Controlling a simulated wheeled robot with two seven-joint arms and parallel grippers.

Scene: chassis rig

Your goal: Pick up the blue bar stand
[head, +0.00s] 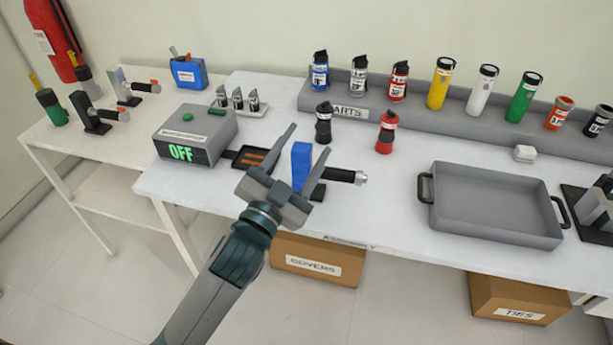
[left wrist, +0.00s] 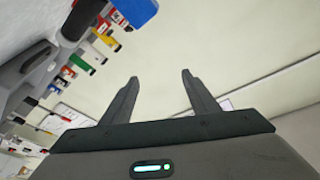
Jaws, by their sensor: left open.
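The blue bar stand (head: 301,165) is an upright blue block with a dark, silver-tipped bar out to its right, on the white table near its front edge. My left gripper (head: 310,138) is open and empty. In the head view its fingers overlap the stand, one on either side of the blue block. In the left wrist view a blue piece (left wrist: 135,10), which looks like the stand, lies at the top left, outside the gap between the fingers (left wrist: 158,75). I cannot tell the exact depth between them. My right gripper is not in view.
A grey box reading OFF (head: 195,135) with a dark plate stands left of the stand. Black (head: 323,122) and red (head: 386,132) bottles stand behind it. A grey tray (head: 495,232) is at the right. The tabletop between stand and tray is clear.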

